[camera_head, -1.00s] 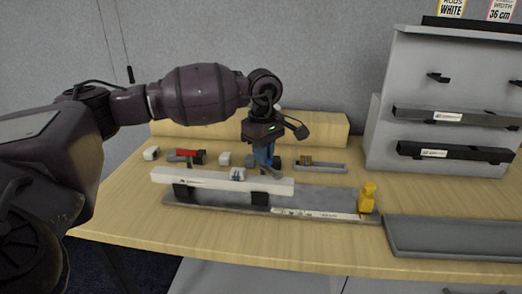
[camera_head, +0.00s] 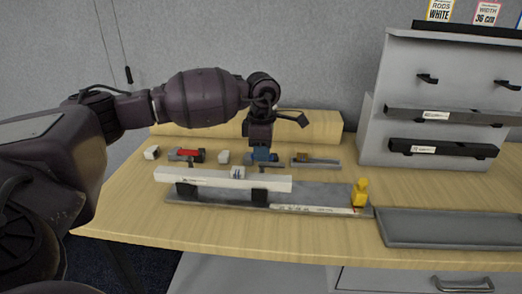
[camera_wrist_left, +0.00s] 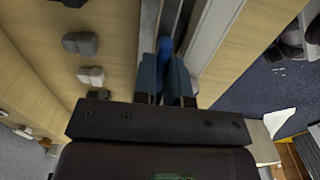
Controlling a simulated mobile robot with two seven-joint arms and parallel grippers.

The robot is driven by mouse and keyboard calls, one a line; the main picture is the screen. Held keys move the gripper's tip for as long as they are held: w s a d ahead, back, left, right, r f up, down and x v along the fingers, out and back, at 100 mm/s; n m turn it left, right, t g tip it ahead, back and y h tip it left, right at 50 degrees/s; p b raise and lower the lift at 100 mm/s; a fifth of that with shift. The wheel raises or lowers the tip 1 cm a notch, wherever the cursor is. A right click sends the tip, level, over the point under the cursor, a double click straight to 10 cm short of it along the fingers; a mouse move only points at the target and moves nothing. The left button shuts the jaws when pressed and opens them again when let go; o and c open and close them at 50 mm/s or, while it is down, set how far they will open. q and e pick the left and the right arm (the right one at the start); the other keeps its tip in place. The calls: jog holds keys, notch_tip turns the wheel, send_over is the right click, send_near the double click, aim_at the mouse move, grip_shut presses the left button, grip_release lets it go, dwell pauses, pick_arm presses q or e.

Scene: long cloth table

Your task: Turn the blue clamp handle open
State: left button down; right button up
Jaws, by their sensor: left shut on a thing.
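The blue clamp handle (camera_wrist_left: 165,48) shows in the left wrist view between the two blue-grey fingers of my left gripper (camera_wrist_left: 166,82). The gripper is shut on it. In the head view my left gripper (camera_head: 263,153) points down behind the white bar (camera_head: 222,180); its fingers and the blue handle blend together there, so the handle's exact angle cannot be told. My right gripper is not in view.
A red-handled clamp (camera_head: 188,154) and small white blocks (camera_head: 152,152) stand to the left. The white bar rests on black supports over a grey plate (camera_head: 320,198). A yellow piece (camera_head: 361,192) stands at its right end. A grey tray (camera_head: 450,230) lies farther right.

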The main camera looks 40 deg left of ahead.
pick_arm(q)
jog(key=shift+r, duration=0.1)
dwell(0.4)
jog(key=c, duration=1.2)
grip_release()
jog(key=shift+o, duration=0.2)
notch_tip(320, 180, up, 11)
jog(key=shift+p, duration=0.45)
jog(key=shift+f, duration=0.2)
